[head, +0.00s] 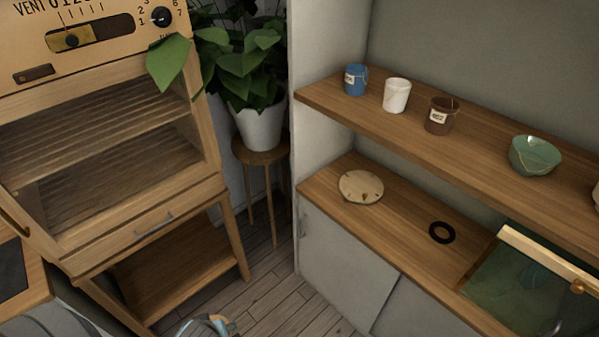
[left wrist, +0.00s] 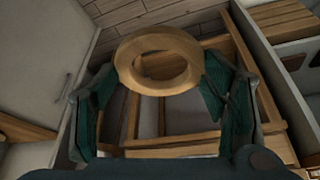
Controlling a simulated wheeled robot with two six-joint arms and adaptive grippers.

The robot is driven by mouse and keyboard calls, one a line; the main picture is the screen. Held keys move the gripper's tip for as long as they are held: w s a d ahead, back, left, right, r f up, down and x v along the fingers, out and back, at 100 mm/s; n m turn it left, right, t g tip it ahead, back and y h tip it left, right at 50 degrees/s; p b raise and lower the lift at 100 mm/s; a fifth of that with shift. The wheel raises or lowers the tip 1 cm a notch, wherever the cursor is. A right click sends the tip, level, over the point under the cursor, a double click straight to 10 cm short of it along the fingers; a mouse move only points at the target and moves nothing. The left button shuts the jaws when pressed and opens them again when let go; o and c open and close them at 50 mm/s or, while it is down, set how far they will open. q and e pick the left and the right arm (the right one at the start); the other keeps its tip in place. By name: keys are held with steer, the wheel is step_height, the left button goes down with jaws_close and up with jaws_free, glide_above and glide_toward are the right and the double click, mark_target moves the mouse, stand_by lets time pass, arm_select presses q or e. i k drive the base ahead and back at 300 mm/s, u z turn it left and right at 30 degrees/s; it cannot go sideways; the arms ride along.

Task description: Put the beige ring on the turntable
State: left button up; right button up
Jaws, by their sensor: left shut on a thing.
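The beige ring (left wrist: 128,68) is in my left gripper (left wrist: 162,80) in the left wrist view. The gripper's green-padded fingers are shut on it from both sides, and its open middle shows. A round pale wooden disc, which looks like the turntable (head: 361,186), lies on the lower shelf in the head view, with small dark marks on its top. Nothing stands on it. At the bottom edge of the head view a cut-off pale and bluish shape (head: 207,326) shows; I cannot tell clearly what it is. My right gripper is in neither view.
A black ring (head: 441,232) lies on the lower shelf (head: 400,222), right of the disc. A glass-panelled case (head: 530,285) stands farther right. The upper shelf holds a blue cup (head: 356,79), a white cup (head: 397,95), a brown cup (head: 441,116) and a green bowl (head: 534,156).

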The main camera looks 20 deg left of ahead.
mark_target(361, 182)
steer(key=u, duration=0.15)
steer(key=i, duration=1.25)
steer(key=z, duration=0.7)
